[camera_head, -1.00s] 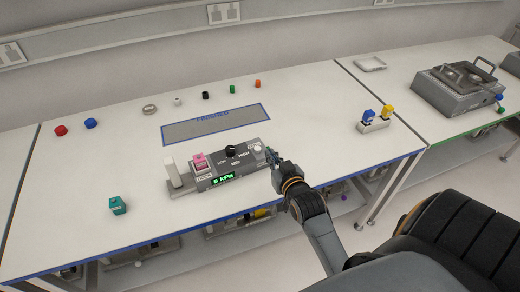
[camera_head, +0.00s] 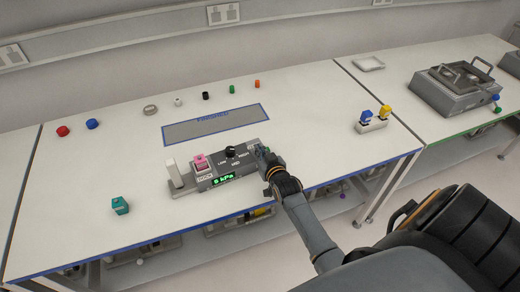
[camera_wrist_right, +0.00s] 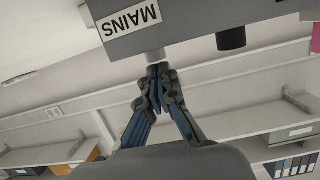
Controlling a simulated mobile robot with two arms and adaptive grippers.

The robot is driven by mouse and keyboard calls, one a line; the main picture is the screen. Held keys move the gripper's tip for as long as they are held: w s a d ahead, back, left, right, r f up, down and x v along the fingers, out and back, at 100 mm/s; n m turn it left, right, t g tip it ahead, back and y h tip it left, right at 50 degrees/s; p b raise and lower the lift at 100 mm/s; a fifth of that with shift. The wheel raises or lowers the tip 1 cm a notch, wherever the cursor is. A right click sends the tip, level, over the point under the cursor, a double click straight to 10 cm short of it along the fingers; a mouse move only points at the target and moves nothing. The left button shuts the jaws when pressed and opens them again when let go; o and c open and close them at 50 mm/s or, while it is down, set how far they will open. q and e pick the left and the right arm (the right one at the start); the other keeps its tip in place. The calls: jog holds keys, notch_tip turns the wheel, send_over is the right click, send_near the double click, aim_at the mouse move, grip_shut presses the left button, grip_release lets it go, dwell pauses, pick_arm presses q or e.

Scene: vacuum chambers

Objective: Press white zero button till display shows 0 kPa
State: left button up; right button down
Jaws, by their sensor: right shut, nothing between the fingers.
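The grey control box (camera_head: 236,178) stands near the front of the white table. Its green display (camera_head: 222,179) shows a reading in kPa that looks like 5, not 0. The white button is hidden behind my right gripper (camera_head: 260,152) in the head view. In the wrist view, which is upside down, the white button (camera_wrist_right: 156,56) sticks out from the box beside the MAINS label. My right gripper (camera_wrist_right: 157,70) is shut and empty, its fingertips at the button's face. I cannot tell whether it is pressed in. My left gripper is out of view.
A black knob (camera_head: 231,152) and a pink block (camera_head: 200,163) sit on the box. A white post (camera_head: 174,173) stands at its left. A teal block (camera_head: 120,205) lies front left. Blue and yellow pieces stand in a holder (camera_head: 371,127) to the right.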

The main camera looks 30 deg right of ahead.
notch_tip(320, 180, down, 2)
jog(key=shift+f+b, duration=0.1)
jog(key=shift+b, duration=0.7)
jog(key=shift+s, duration=0.1)
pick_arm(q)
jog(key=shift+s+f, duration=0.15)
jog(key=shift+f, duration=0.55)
pick_arm(e)
jog(key=shift+a, duration=0.1)
jog(key=shift+s+f, duration=0.1)
jog(key=shift+f, duration=0.05)
jog(key=r+p, duration=0.2)
jog(key=r, duration=0.1)
jog(key=r+p, duration=0.2)
jog(key=shift+w, duration=0.4)
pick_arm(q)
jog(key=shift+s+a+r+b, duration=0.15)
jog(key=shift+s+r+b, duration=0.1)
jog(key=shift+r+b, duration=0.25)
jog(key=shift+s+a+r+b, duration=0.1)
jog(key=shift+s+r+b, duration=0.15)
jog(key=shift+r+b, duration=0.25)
pick_arm(e)
jog(key=v, duration=1)
jog(key=shift+r, duration=0.2)
